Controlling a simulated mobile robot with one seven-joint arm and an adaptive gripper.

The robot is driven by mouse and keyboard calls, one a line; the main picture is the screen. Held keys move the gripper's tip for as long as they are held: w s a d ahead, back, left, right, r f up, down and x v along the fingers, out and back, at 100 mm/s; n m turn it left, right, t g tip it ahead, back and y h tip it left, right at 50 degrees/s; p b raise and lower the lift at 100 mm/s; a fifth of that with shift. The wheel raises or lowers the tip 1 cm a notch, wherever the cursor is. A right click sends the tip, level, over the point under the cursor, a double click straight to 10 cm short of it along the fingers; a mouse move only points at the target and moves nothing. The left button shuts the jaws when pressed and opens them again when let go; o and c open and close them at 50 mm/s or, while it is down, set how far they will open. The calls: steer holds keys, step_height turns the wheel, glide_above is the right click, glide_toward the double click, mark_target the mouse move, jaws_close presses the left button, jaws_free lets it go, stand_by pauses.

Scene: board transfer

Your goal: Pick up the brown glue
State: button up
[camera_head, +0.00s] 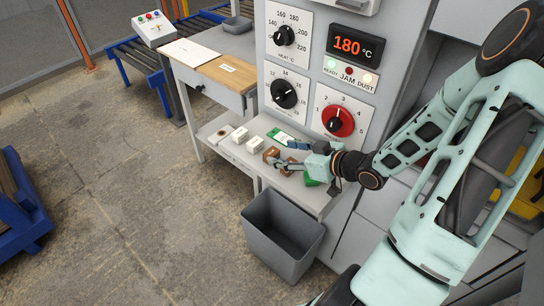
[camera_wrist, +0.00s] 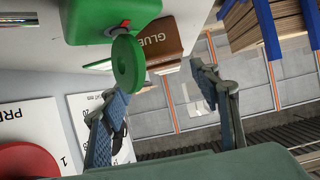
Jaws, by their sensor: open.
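I cannot tell the exact gap to the glue.
A green item (camera_wrist: 105,18) with a round green disc is close to the left finger; green also shows under my wrist (camera_head: 312,181). A grey bin (camera_head: 283,235) stands below. The dial panel (camera_head: 306,85) rises behind.

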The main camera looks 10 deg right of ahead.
mark_target(273, 151)
steer(key=x, duration=0.3)
steer(key=b+x, duration=0.1)
steer(key=shift+s+a+f, duration=0.1)
steer(key=shift+a+f, duration=0.1)
steer(key=shift+a, duration=0.25)
steer(key=shift+w+a+f, duration=0.2)
steer(key=shift+w, duration=0.25)
steer(key=c, duration=1.3)
steer(key=shift+r, duration=0.15)
